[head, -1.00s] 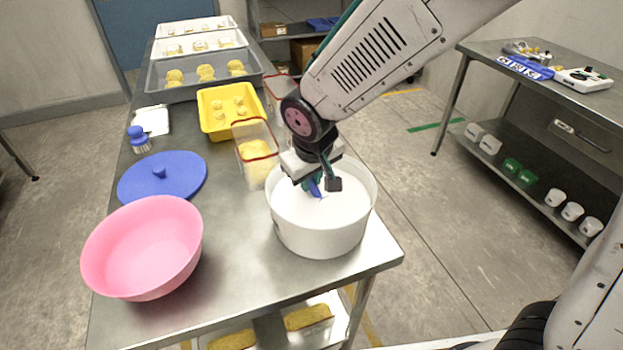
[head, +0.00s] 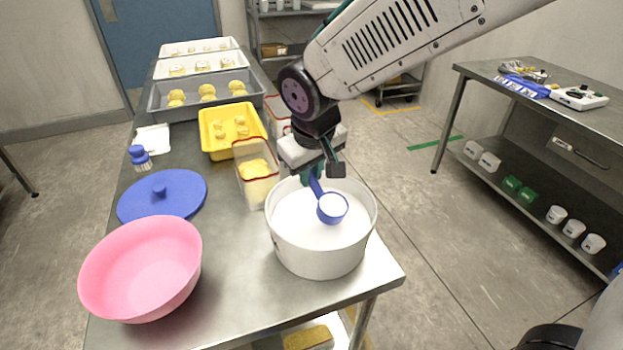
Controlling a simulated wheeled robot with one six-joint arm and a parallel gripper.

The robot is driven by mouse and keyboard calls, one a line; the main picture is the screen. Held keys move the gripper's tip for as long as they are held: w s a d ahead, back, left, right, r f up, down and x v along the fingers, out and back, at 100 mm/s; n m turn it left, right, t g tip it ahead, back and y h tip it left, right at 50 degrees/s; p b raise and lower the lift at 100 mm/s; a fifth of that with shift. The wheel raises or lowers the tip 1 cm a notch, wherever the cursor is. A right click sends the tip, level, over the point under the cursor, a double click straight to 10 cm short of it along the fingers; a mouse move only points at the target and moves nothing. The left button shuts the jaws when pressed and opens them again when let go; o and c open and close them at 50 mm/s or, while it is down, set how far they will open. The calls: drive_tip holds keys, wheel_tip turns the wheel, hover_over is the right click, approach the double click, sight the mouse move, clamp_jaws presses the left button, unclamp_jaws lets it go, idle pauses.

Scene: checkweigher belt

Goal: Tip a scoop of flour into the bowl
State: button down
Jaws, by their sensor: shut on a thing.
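My gripper (head: 313,176) is shut on the handle of a blue scoop (head: 321,198). The scoop's cup holds white flour and hangs over the white tub (head: 318,258). The tub is full of white flour (head: 297,222) and stands at the table's right front. The cup is roughly level, and I cannot tell whether it is clear of the flour surface. The pink bowl (head: 143,270) stands at the table's left front and looks empty inside. My fingertips are partly hidden by the wrist.
A blue lid (head: 162,195) lies behind the bowl. A clear container with yellow contents (head: 257,178) stands just behind the tub. A yellow tray (head: 228,132) and a blue brush (head: 139,157) are farther back. Bare table lies between bowl and tub.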

drive_tip(key=shift+r, duration=2.35)
